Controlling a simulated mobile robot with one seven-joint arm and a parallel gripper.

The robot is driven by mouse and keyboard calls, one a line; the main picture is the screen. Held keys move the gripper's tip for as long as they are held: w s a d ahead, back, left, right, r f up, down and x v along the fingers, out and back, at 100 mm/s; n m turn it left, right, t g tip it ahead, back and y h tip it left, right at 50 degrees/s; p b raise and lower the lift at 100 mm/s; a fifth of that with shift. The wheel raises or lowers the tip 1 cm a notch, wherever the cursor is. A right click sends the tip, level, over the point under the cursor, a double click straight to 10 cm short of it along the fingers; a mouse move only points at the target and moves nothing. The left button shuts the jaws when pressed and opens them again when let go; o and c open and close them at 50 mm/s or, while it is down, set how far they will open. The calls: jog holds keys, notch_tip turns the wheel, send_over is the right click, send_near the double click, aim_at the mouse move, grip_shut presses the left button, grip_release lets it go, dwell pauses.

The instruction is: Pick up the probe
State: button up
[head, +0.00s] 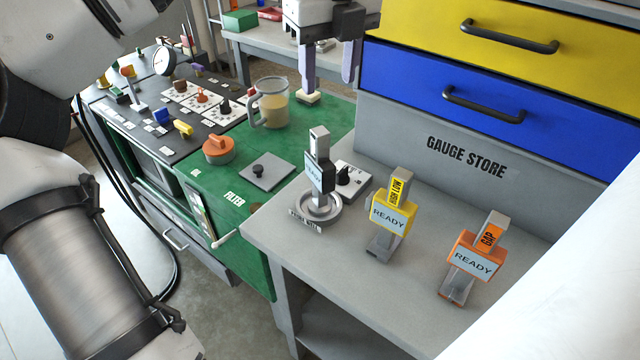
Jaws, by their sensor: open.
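The probe (320,160) looks like a dark upright gauge body with a light grey top and a small pale label. It stands in a round grey well (318,208) on the grey bench, near the bench's left edge. The lettering on the well's front is small and hard to read. My gripper (328,84) is at the top centre, fingers pointing down and apart with nothing seen between them. In the picture it is above and behind the probe, and not touching it.
A yellow HIGH LOW gauge (391,214) and an orange GAP gauge (474,262) stand to the right. A knob box (350,180) is close beside the probe. A jug (272,104) and orange knob (218,150) are on the green top.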

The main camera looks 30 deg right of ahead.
aim_at(320, 131)
jog(key=f, duration=0.3)
jog(key=w+f, duration=0.1)
jog(key=f, duration=0.1)
jog(key=f+p, duration=0.1)
jog(key=f, duration=0.2)
jog(key=shift+w+a+f, duration=0.15)
jog(key=shift+f, duration=0.15)
jog(key=shift+w+f+p, duration=0.15)
jog(key=shift+f+p, duration=0.3)
jog(key=shift+f, duration=0.85)
jog(key=shift+w+f+p, duration=0.15)
jog(key=shift+f+p, duration=0.3)
jog(key=shift+f, duration=0.85)
grip_shut()
